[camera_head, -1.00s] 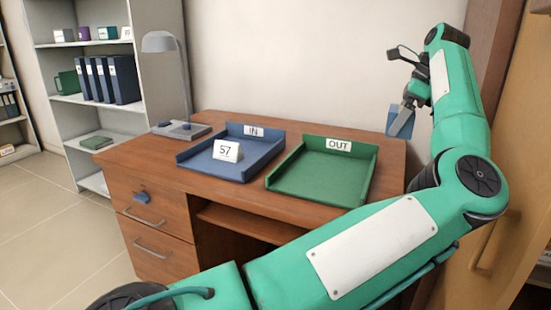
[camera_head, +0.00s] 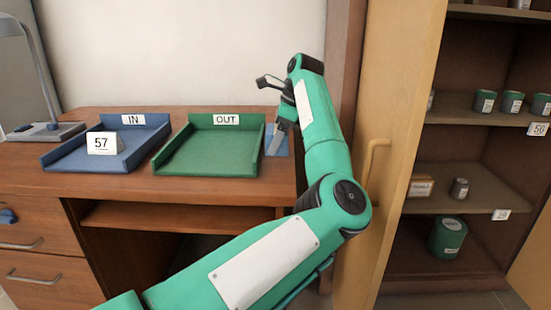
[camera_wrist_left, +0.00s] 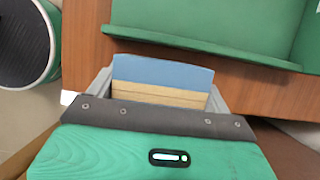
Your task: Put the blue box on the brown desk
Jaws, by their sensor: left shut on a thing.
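The blue box (camera_head: 277,143) is mostly hidden behind my left gripper in the head view, just right of the green OUT tray. My left gripper (camera_head: 283,132) is shut on it. In the left wrist view the blue box (camera_wrist_left: 162,74) sits between the two fingers, showing a blue top and a tan side. The brown desk (camera_head: 205,188) lies below and to the left, and its wood also shows in the wrist view (camera_wrist_left: 90,35). I cannot tell whether the box touches the desk. My right gripper is not in view.
On the desk stand a green OUT tray (camera_head: 213,163), a blue IN tray (camera_head: 70,158) with a 57 card (camera_head: 104,143), and a grey lamp (camera_head: 42,75). An open cabinet door (camera_head: 400,100) and shelves with green cans (camera_head: 484,101) stand at the right.

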